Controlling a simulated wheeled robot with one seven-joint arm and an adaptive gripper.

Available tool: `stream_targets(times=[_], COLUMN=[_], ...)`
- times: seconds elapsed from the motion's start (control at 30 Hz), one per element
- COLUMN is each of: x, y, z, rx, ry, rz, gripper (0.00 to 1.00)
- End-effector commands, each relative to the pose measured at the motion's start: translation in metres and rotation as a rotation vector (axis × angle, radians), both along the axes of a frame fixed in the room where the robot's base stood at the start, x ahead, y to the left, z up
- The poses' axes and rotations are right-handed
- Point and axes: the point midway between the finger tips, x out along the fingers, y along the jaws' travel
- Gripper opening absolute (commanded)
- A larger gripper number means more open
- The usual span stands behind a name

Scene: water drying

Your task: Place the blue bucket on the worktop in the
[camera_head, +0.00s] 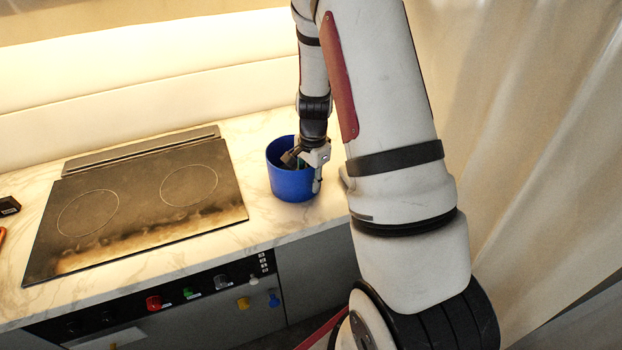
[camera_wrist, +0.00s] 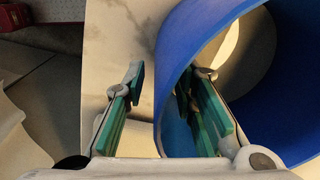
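The blue bucket (camera_head: 291,184) stands upright on the marble worktop (camera_head: 268,224), right of the black hob. My gripper (camera_head: 308,166) reaches down at its right-hand rim, with one finger outside the wall and the other inside. In the wrist view the bucket (camera_wrist: 182,52) fills the right side, and its wall passes between the green-padded fingers of my gripper (camera_wrist: 168,85). The fingers are apart. A gap shows between the left finger and the wall; contact of the inner finger is unclear. Part of the rim is hidden by my gripper in the head view.
The black hob (camera_head: 140,196) covers much of the worktop left of the bucket. A small black object (camera_head: 8,206) lies at the far left. Coloured knobs (camera_head: 154,302) line the cabinet front. A pale curtain (camera_head: 540,120) hangs at the right. A wall backs the worktop.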

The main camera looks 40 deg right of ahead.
Motion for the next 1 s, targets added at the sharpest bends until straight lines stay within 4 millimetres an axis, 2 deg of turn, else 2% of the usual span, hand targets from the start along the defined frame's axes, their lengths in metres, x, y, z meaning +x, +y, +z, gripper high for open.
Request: stream_targets(times=[0.2,0.37,0.8,1.0], x=[0.000,0.001,-0.002,-0.004], y=[0.000,0.000,0.000,0.000], z=[0.001,0.012,0.091,0.116], rx=[0.000,-0.001,-0.002,-0.001], ry=[0.000,-0.002,-0.004,-0.002], rz=[0.000,0.002,0.001,0.002], gripper=[0.25,0.25,0.25,0.25])
